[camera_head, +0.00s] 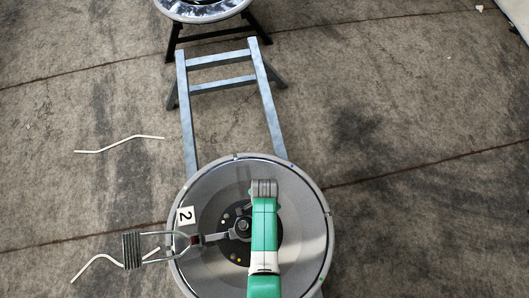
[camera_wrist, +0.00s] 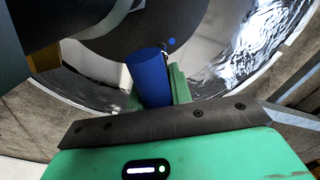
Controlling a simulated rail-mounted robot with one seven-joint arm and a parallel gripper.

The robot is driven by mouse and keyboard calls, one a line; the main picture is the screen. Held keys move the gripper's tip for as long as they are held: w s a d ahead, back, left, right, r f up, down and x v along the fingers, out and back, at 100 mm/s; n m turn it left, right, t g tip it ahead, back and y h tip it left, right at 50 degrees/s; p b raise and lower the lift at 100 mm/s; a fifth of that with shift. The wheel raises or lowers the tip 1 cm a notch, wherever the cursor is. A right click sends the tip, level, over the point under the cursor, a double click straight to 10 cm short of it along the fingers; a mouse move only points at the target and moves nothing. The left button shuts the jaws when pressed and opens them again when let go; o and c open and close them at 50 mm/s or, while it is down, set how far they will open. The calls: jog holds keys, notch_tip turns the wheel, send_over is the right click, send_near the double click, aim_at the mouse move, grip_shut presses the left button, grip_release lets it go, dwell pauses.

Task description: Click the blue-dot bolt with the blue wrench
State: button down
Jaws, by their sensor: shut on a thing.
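My gripper (camera_wrist: 157,86) is shut on the blue wrench (camera_wrist: 149,74), whose thick blue body stands between the green fingers in the wrist view. A blue dot (camera_wrist: 172,41) shows just beyond and right of the wrench's far end, on the edge of a dark round plate. I cannot tell whether the wrench touches the bolt there. In the head view my green arm covers the right part of the drum's dark hub (camera_head: 232,222), where small pale and yellow dots show. The blue wrench and blue dot are hidden there.
The round metal drum (camera_head: 325,215) bears a white "2" label (camera_head: 185,216). A metal linkage with a ribbed dark block (camera_head: 132,250) reaches out left from the hub. A grey ladder-like frame (camera_head: 187,130) runs to a second round piece (camera_head: 203,14). Bent pale rods (camera_head: 120,142) lie on open floor.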

jog(key=shift+f+b, duration=0.45)
jog(key=shift+f, duration=0.15)
dwell(1.0)
jog(key=shift+m, duration=2.3)
jog(key=m+p, duration=0.1)
jog(key=m, duration=0.1)
jog(key=shift+m, duration=1.3)
